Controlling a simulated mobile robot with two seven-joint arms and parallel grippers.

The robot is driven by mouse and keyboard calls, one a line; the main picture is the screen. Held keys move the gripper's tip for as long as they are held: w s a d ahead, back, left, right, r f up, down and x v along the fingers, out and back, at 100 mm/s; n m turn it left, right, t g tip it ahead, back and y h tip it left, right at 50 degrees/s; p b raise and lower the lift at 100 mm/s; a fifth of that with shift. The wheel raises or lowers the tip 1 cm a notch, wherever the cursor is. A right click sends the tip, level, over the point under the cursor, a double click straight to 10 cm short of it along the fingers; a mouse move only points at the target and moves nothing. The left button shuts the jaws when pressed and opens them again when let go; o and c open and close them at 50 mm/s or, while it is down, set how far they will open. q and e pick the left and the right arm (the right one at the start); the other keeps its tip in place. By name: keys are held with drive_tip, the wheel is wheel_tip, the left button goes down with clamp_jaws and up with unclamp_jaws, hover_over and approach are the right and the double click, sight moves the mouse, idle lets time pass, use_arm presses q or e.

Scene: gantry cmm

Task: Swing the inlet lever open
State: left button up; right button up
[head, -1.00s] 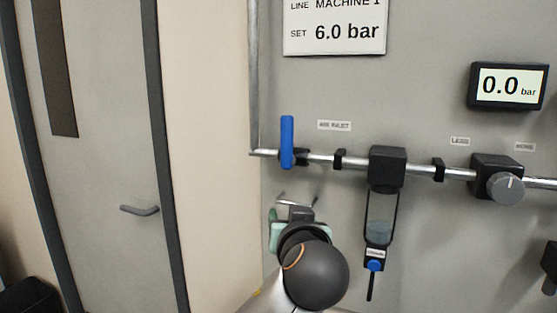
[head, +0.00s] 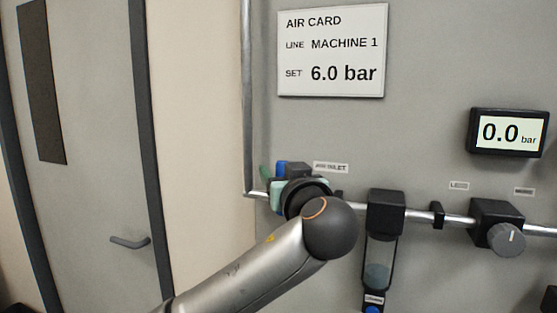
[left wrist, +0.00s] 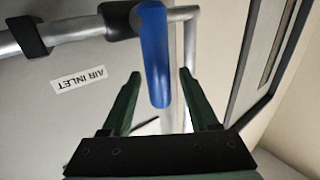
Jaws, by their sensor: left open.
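The blue inlet lever (left wrist: 155,55) stands across the silver pipe in the left wrist view, between the two green fingers of my left gripper (left wrist: 160,85). The fingers are open, one on each side of the lever, with gaps showing. In the head view only the top of the lever (head: 281,168) shows; my left gripper (head: 290,180) and wrist hide the rest. The AIR INLET label (left wrist: 79,79) is beside the lever on the grey panel. My right gripper is not in view.
The pipe (head: 420,216) runs right to a black filter unit (head: 386,212) and a regulator with a grey knob (head: 507,238). The gauge (head: 508,132) reads 0.0 bar. An air card (head: 331,50) hangs above, set 6.0 bar. A door (head: 85,130) is at left.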

use_arm(q)
drive_tip(key=shift+x, duration=1.25)
clamp_jaws()
idle(0.5)
